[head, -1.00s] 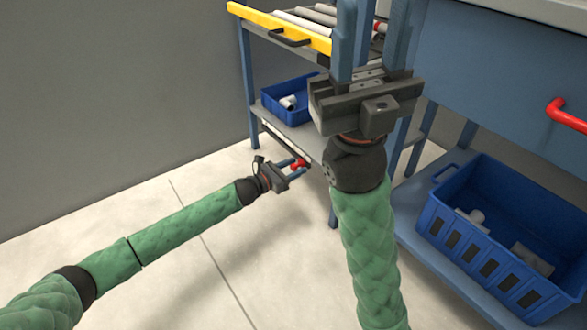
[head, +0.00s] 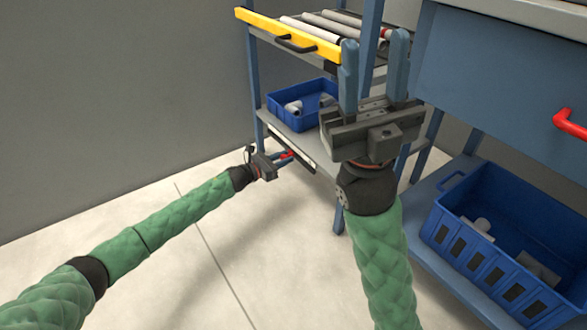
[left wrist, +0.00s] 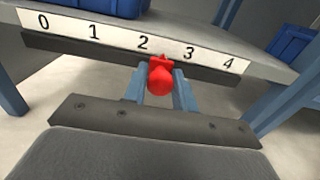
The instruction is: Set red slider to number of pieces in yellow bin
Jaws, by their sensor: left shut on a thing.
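The red slider (left wrist: 160,76) sits on a dark rail under a white number strip (left wrist: 90,32) marked 0 to 4. Its tip stands between 2 and 3, a little nearer 2. My left gripper (head: 286,158) is shut on the red slider; its two blue fingers (left wrist: 163,88) flank the knob in the left wrist view. My right gripper (head: 373,45) is open and empty, raised in front of the shelf.
A blue bin (head: 285,118) with light fittings (head: 293,107) stands on the shelf above the strip. A larger blue bin (head: 462,265) with grey pieces sits low at right. A red handle (head: 570,124) is on the blue cabinet. The floor at left is clear.

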